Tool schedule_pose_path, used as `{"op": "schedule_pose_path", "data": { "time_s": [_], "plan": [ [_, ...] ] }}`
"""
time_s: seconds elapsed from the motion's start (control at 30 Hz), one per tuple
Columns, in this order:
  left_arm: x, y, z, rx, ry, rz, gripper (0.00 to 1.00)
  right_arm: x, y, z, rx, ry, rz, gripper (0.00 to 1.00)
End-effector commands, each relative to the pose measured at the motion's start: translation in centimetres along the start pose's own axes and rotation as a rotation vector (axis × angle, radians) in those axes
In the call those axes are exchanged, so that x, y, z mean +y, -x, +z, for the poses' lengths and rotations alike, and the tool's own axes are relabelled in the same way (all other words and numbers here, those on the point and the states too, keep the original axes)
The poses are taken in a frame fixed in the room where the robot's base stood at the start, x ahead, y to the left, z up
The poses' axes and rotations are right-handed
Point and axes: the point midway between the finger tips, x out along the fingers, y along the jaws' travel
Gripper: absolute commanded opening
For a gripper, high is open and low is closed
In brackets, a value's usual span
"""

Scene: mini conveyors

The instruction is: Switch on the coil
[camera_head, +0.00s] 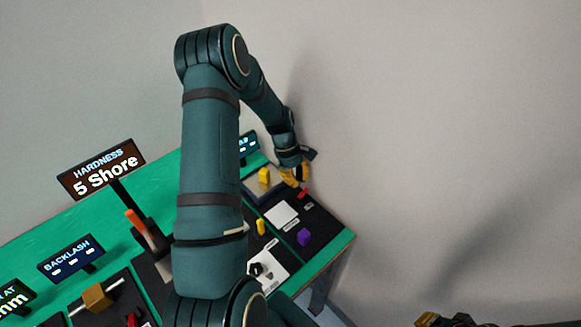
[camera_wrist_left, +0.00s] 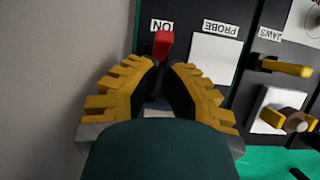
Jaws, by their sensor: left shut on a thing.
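A small red switch lever (camera_head: 303,193) sits on the dark panel near the far right corner of the green table. In the left wrist view the red lever (camera_wrist_left: 165,43) stands beside a white label (camera_wrist_left: 160,26) that reads ON upside down. My left gripper (camera_head: 296,176) reaches down to it; in the wrist view its yellow fingers (camera_wrist_left: 162,70) close in from both sides with the lever between their tips. The exact contact is partly hidden by the dark pads. My right gripper (camera_head: 445,319) shows only partly at the bottom edge. No coil label is readable.
A white plate (camera_wrist_left: 215,55) labelled PROBE is beside the lever. A HARDNESS display (camera_head: 101,170) reads 5 Shore. A plain wall rises right of the table.

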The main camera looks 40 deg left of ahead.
Motion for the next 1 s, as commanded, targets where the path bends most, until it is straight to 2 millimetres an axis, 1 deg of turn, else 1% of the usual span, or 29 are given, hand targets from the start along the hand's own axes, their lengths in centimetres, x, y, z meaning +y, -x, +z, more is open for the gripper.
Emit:
{"op": "schedule_pose_path", "data": {
  "time_s": [0.1,0.2,0.57,1.0],
  "plan": [
    [-0.01,-0.53,0.55,0.0,-0.001,0.0,0.0,-0.02,0.08,0.0,0.0,0.0,0.0,0.0],
    [-0.02,-0.7,0.7,0.0,-0.001,0.0,0.0,-0.02,0.08,0.01,0.0,0.0,0.0,0.0],
    [0.0,-0.7,0.74,0.004,-0.001,0.0,0.0,-0.02,0.1,0.0,0.0,0.0,0.0,0.0],
    [0.02,-0.84,1.22,0.071,-0.002,0.0,0.0,-0.11,0.38,-0.03,0.0,0.0,-0.001,0.0]
  ]
}}
